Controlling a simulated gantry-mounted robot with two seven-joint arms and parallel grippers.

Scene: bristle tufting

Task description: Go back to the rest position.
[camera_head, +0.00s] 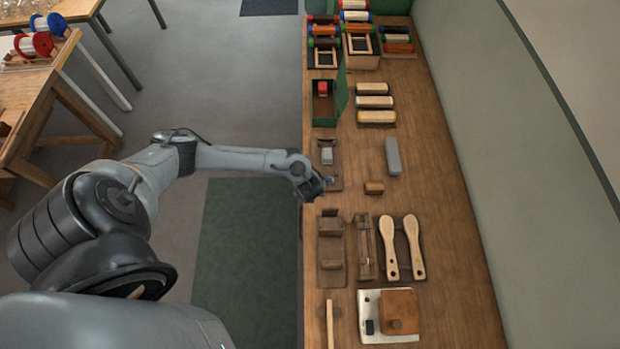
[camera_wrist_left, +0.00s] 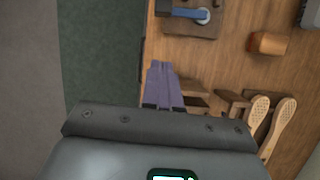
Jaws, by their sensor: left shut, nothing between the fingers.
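My left arm reaches in from the left in the head view. My right gripper is in neither view.
Below the gripper are wooden holders (camera_head: 331,240) and two pale brush handles (camera_head: 388,245). A small wooden block (camera_head: 373,188) and a grey bar (camera_head: 393,156) lie to the right. A green open box (camera_head: 325,104) stands farther up.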

